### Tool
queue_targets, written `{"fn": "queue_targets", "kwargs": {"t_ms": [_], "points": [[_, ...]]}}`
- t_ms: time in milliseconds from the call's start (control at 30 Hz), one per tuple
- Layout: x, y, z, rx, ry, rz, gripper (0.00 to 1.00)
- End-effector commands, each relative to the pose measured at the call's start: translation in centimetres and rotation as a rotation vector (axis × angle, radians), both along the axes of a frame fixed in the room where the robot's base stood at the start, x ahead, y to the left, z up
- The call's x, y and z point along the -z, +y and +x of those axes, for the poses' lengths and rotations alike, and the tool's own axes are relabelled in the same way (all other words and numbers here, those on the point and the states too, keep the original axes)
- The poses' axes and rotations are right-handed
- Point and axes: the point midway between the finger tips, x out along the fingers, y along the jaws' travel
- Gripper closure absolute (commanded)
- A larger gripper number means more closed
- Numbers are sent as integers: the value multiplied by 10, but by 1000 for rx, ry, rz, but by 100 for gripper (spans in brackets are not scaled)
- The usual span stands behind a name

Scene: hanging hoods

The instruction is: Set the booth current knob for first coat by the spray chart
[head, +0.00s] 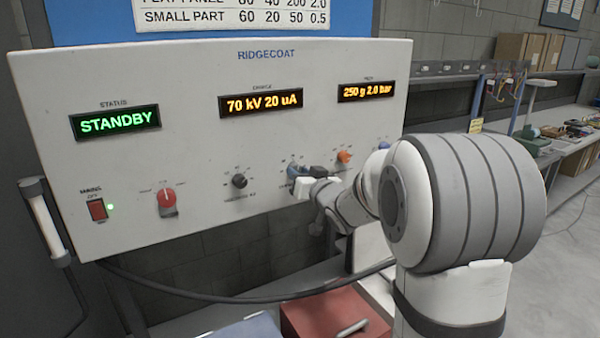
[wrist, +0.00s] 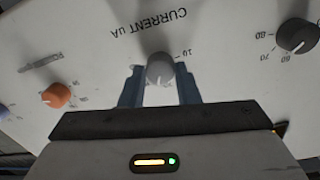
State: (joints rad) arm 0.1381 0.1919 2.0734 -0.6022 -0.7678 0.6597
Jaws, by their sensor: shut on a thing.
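The current knob (wrist: 159,69) is grey and sits under upside-down "CURRENT uA" lettering in the wrist view. My gripper (head: 306,176) is shut on it, with a blue finger on each side. A pale mark on the knob points toward my gripper's body. In the head view my gripper mostly hides this knob. The charge display (head: 261,104) reads 70 kV 20 uA. The spray chart (head: 235,14) is cut off at the top; its SMALL PART row shows 60 20 50 0.5, and no first coat row is in view.
The black kilovolt knob (head: 239,181) and orange knob (head: 344,157) flank my gripper. A red selector (head: 167,197) and red switch (head: 97,210) are at left. Status (head: 116,121) reads STANDBY. A red box (head: 335,318) stands below the panel.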

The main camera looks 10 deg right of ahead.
Motion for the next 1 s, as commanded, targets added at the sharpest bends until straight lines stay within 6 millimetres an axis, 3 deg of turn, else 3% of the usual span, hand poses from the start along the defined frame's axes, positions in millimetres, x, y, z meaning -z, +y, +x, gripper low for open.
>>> {"fn": "queue_targets", "kwargs": {"t_ms": [500,1000], "points": [[-2,1,0,0,116,356,94],[-1,1,0,0,145,446,94]]}}
